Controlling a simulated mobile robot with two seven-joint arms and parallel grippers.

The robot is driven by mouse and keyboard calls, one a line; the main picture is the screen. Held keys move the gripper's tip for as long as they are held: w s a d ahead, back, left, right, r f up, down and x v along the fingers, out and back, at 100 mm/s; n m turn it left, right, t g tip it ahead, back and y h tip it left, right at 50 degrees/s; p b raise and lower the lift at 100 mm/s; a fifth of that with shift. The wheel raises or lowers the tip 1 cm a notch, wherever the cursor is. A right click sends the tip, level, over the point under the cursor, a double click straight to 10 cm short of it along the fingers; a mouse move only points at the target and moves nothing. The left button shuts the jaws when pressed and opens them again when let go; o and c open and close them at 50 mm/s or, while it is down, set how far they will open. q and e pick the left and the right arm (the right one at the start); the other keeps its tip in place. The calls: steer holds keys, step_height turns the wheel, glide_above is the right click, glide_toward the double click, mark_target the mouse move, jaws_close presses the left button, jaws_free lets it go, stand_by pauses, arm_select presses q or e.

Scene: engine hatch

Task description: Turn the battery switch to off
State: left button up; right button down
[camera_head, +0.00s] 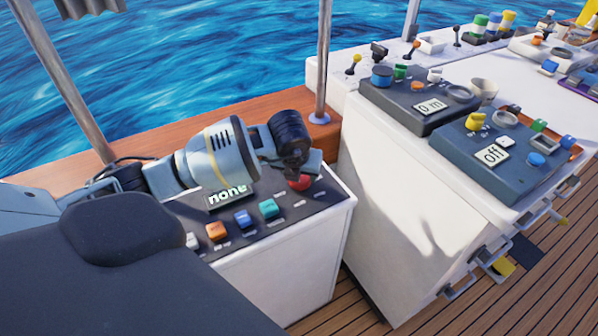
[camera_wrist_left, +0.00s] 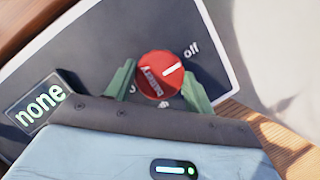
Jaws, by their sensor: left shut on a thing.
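The battery switch is a red round knob (camera_head: 300,184) at the right end of the dark panel on the white console. In the left wrist view the knob (camera_wrist_left: 158,74) carries the word "battery" and a white line pointing up and right, towards the printed "off" (camera_wrist_left: 191,50). My left gripper (camera_head: 297,168) is over the knob. In the wrist view the green fingers of my left gripper (camera_wrist_left: 158,88) stand on both sides of the knob, shut on it. Labels below the knob are partly hidden by the gripper. My right gripper is not in view.
The panel also has a display (camera_head: 228,196) reading "none" and orange (camera_head: 216,231), blue (camera_head: 243,218) and teal (camera_head: 268,208) switches. A second white console (camera_head: 385,215) with more controls stands to the right, across a narrow gap. A metal post (camera_head: 322,70) rises behind.

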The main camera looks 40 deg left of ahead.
arm_select(q)
steer(key=o, duration=1)
steer(key=shift+r, duration=0.1)
steer(key=v, duration=0.7)
steer(key=shift+s+r, duration=0.2)
steer(key=shift+r, duration=0.1)
